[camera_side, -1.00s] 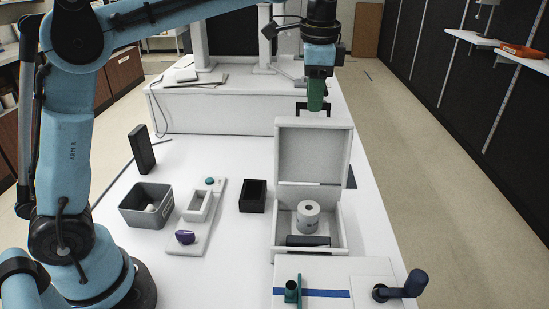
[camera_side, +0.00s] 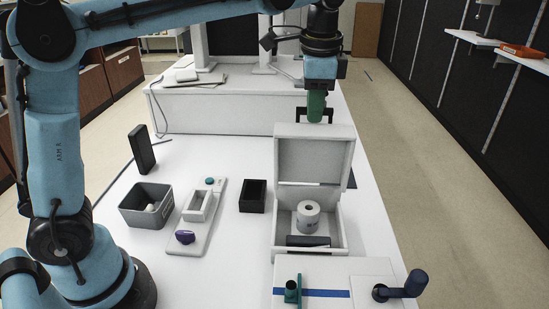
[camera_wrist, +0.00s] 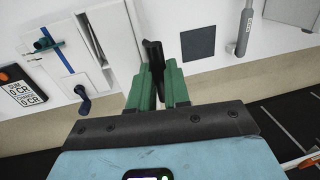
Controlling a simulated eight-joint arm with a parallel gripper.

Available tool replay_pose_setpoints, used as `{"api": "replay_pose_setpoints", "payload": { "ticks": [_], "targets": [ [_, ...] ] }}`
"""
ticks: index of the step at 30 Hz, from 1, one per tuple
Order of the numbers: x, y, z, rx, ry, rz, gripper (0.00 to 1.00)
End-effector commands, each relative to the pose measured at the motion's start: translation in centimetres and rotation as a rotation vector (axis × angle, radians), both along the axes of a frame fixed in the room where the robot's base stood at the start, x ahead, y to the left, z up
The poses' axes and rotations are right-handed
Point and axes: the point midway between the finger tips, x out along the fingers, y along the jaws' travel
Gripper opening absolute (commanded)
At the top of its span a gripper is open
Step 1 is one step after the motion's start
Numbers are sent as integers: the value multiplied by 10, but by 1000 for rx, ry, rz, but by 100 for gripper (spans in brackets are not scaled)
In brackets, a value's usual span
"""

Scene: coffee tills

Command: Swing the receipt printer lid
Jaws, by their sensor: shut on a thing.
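The receipt printer is a white box (camera_side: 345,235) at the right of the counter. Its white lid (camera_side: 314,160) stands raised, roughly upright, at the box's far side. A black handle (camera_side: 299,115) is on the lid's far upper edge. My gripper (camera_side: 315,110) has green fingers shut on this handle, above the lid. In the wrist view, the green fingers (camera_wrist: 156,80) hold the black handle bar (camera_wrist: 153,52) between them. A white paper roll (camera_side: 308,217) stands inside the open box. The lid partly hides the handle in the side view.
A white unit with a blue stripe and dark crank (camera_side: 410,285) stands in front of the printer. Left of it are a black open box (camera_side: 252,196), a white tray with a purple knob (camera_side: 185,237), a grey bin (camera_side: 146,205) and an upright black block (camera_side: 141,150).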

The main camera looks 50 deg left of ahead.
Motion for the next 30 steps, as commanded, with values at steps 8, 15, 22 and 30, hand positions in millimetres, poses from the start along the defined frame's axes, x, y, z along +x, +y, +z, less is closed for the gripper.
{"api": "replay_pose_setpoints", "payload": {
  "ticks": [8,15,22,30],
  "targets": [
    [-5,-6,1,-3,-4,-2,0],
    [-17,-19,-1,-3,-4,-5,0],
    [-31,-33,-4,-3,-5,-4,0],
    [-33,-35,-4,-3,-5,-2,0]
  ]
}}
